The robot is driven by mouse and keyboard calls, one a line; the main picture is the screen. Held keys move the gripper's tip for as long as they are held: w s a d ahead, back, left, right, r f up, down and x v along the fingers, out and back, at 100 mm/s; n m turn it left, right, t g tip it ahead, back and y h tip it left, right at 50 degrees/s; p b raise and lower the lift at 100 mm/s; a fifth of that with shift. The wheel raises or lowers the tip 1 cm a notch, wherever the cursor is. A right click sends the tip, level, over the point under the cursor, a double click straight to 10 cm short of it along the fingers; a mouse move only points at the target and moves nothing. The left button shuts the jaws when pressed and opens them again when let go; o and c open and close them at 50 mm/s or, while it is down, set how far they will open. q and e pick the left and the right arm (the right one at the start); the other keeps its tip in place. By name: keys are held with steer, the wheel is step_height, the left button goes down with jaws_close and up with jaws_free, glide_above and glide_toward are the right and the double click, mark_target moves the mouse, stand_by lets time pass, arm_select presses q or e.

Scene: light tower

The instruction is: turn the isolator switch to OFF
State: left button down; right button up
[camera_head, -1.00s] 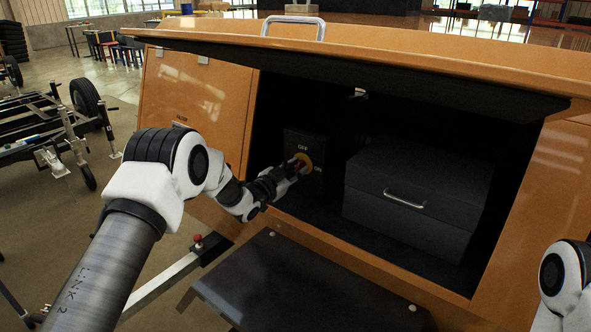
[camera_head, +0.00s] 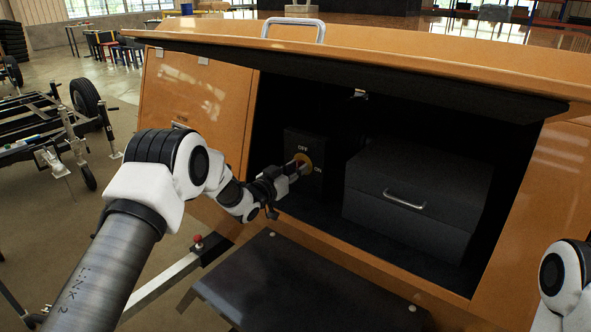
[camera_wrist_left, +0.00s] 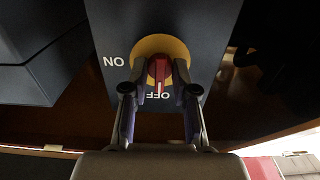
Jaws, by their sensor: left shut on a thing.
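The isolator switch is a dark box (camera_head: 304,178) inside the orange cabinet, with a yellow disc (camera_head: 304,160) and OFF and ON labels. The left wrist view shows it inverted, with a red handle (camera_wrist_left: 159,72) on the yellow disc (camera_wrist_left: 180,48). The handle lies upright in that picture, its pale-marked end towards OFF (camera_wrist_left: 156,96); ON is off to the side. My left gripper (camera_head: 300,167) reaches in from the left. In the wrist view its two fingers (camera_wrist_left: 160,82) are shut on the handle, one on each side. My right gripper is out of view.
A dark case with a silver handle (camera_head: 404,199) stands right of the switch. The orange cabinet (camera_head: 200,90) frames the opening, with a dark lid edge above. A dark panel (camera_head: 300,285) juts out below. Part of my right arm shows at lower right.

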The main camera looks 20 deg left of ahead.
arm_select(q)
steer(key=shift+r, duration=0.1)
steer(key=c, duration=1.2)
jaws_free()
steer(key=shift+w, duration=0.1)
steer(key=shift+c, duration=0.2)
steer(key=v, duration=1.2)
